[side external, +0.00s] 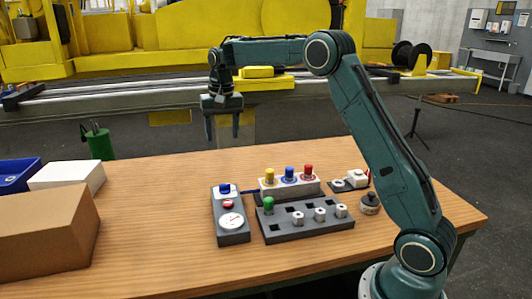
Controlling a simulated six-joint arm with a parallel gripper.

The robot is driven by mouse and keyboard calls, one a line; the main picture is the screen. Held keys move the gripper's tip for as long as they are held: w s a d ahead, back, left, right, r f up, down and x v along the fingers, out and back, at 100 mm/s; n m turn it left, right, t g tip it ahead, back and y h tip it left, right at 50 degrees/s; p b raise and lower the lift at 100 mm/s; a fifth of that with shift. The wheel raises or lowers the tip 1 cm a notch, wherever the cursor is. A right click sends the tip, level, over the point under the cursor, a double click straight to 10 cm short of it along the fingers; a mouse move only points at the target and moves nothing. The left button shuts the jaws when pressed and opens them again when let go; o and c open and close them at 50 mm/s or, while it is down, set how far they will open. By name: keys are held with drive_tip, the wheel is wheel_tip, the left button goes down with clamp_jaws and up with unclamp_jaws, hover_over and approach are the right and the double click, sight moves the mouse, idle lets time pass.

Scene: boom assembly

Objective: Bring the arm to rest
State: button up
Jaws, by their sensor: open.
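My gripper (222,132) hangs above the far part of the wooden table, pointing down. Its two fingers are apart and nothing is between them. My arm is raised and bent, reaching from the base at the table's right front corner. The gripper is well clear of the objects on the table. A grey block with square holes (282,235) lies below and to the right of it, with a green-topped peg (268,205) and several white pieces in it. Behind the block, a white holder (268,190) bears yellow, blue and red pegs.
A grey box with a dial (231,232) and buttons stands left of the block. A dark round knob (370,204) and a small dark plate (340,187) are at right. A cardboard box (40,235), white box (66,176) and blue bin (15,176) fill the left side.

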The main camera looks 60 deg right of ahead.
drive_tip(key=s+a+r+n+t, duration=0.1)
drive_tip(key=s+a+r, duration=0.2)
drive_tip(key=s, duration=0.3)
drive_tip(key=s+a+r+n+t, duration=0.1)
drive_tip(key=s+a+r+n, duration=0.15)
drive_tip(key=s, duration=0.25)
drive_tip(key=s+a+r, duration=0.3)
drive_tip(key=s+r, duration=0.1)
drive_tip(key=s, duration=0.2)
drive_tip(key=s+a+f+n+t, duration=0.1)
drive_tip(key=s+a+f+n, duration=0.1)
drive_tip(key=s, duration=0.7)
drive_tip(key=s+a+f+n+t, duration=0.1)
drive_tip(key=s+f, duration=0.3)
drive_tip(key=s, duration=0.6)
drive_tip(key=shift+s+a+n+t, duration=0.3)
drive_tip(key=shift+a+n+t, duration=0.1)
drive_tip(key=shift+a+n, duration=0.3)
